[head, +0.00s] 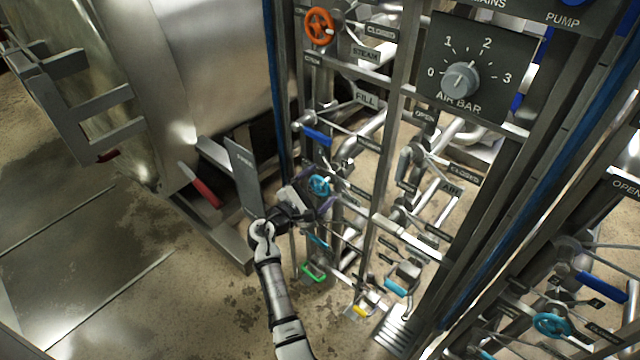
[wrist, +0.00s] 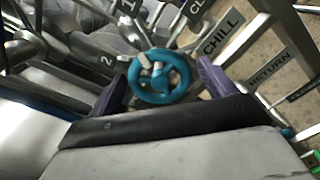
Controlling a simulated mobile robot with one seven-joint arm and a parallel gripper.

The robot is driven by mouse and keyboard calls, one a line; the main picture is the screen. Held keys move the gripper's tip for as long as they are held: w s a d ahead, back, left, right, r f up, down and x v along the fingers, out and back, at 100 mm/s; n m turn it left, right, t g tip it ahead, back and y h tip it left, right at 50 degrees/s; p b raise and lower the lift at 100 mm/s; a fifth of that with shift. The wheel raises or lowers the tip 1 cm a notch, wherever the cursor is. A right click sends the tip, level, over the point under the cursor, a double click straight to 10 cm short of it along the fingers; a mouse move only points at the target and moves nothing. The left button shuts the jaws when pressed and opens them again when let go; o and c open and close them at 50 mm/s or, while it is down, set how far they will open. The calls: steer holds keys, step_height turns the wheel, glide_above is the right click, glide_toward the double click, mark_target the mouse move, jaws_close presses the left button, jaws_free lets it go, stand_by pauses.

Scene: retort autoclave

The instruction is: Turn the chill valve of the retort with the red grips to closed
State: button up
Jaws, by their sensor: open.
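The chill valve is a teal handwheel (wrist: 158,77) with a small hub, beside a plate reading CHILL (wrist: 222,34) in the wrist view. In the head view the same handwheel (head: 320,186) sits low on the pipe rack. My gripper (wrist: 161,86) is open, with one purple finger on each side of the wheel; I cannot tell whether they touch it. In the head view my gripper (head: 315,190) is at the wheel and partly covers it. A red grip (head: 205,190) shows on the retort (head: 215,50) left of the rack.
An orange handwheel (head: 319,26) is higher on the rack, with a blue lever (head: 317,136) below it. A green handle (head: 313,272) is beneath the gripper. An air dial (head: 461,79) is upper right. Another teal handwheel (head: 552,324) is at right. Floor at left is clear.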

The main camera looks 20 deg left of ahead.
steer(key=shift+w+d, duration=0.15)
steer(key=shift+w, duration=0.2)
steer(key=shift+c, duration=0.2)
steer(key=c, duration=0.9)
